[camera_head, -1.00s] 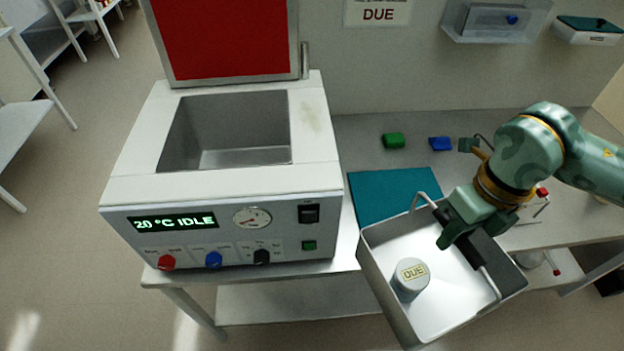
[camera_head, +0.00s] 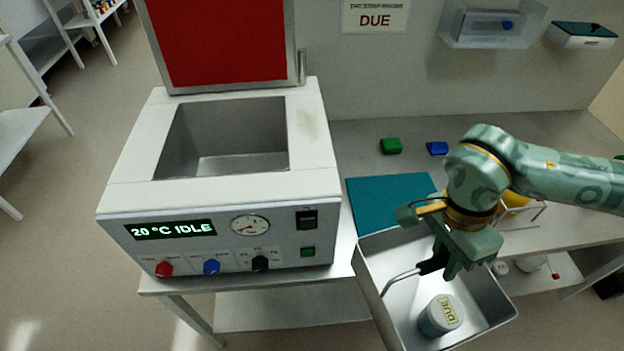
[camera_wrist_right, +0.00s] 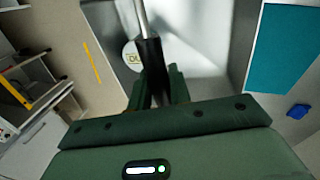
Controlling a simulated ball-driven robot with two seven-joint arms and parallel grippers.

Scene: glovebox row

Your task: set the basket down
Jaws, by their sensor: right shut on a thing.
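The basket is a grey metal tray-like box (camera_head: 372,290) with a thin handle that has a black grip. My right gripper (camera_head: 437,266) is shut on the handle's black grip, which also shows between its fingers in the right wrist view (camera_wrist_right: 152,72). The basket hangs in front of the bench edge, to the right of the bath. A round container labelled DUE (camera_head: 441,316) sits inside it; the wrist view shows part of this container (camera_wrist_right: 132,56). The basket's near end is cut off by the picture's lower edge. My left gripper is not in view.
A white bath (camera_head: 225,190) reading 20 °C IDLE stands left, its red lid (camera_head: 222,40) raised. A teal mat (camera_head: 385,200) lies on the bench beside it. A green block (camera_head: 391,146) and a blue block (camera_head: 437,148) lie behind the mat.

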